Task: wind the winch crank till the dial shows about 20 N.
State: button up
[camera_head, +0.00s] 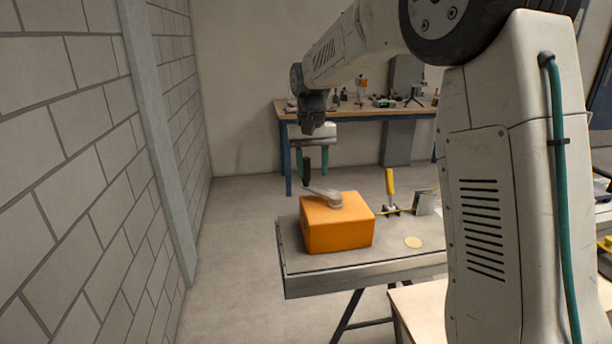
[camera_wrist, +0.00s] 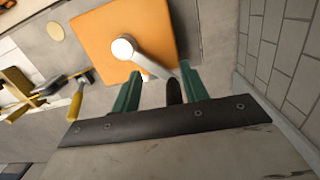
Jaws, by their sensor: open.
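The orange winch box (camera_head: 340,226) stands on the near left part of a grey bench top. Its pale crank arm (camera_head: 323,193) lies across the top and points left to an upright black handle (camera_head: 306,172). My gripper (camera_head: 312,174) points down over the crank's end, its teal fingers apart. In the wrist view, the black handle (camera_wrist: 174,93) stands between the open fingers (camera_wrist: 161,72), closer to the right one. The crank hub (camera_wrist: 123,47) shows on the box top. No dial face can be read in either view.
A yellow-handled clamp (camera_head: 390,182) and a small grey upright plate (camera_head: 424,203) stand right of the box, near a thin yellow line. A pale disc (camera_head: 413,242) lies on the bench (camera_head: 350,279). A block wall (camera_head: 80,160) rises at left; a wooden worktable (camera_head: 345,113) stands behind.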

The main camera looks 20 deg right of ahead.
aim_at(306, 185)
jog(key=shift+m+t, duration=0.4)
jog(key=shift+t, duration=0.1)
jog(key=w, duration=0.1)
jog(key=w+r, duration=0.1)
jog(key=w, duration=0.1)
jog(key=w+r, duration=0.1)
jog(key=shift+w+d+r, duration=0.1)
jog(key=shift+w+r, duration=0.15)
jog(key=shift+w, duration=0.05)
jog(key=shift+r, duration=0.25)
jog(key=shift+m, duration=0.3)
notch_tip(306, 185, down, 8)
jog(key=shift+r, duration=0.1)
jog(key=shift+c, duration=0.3)
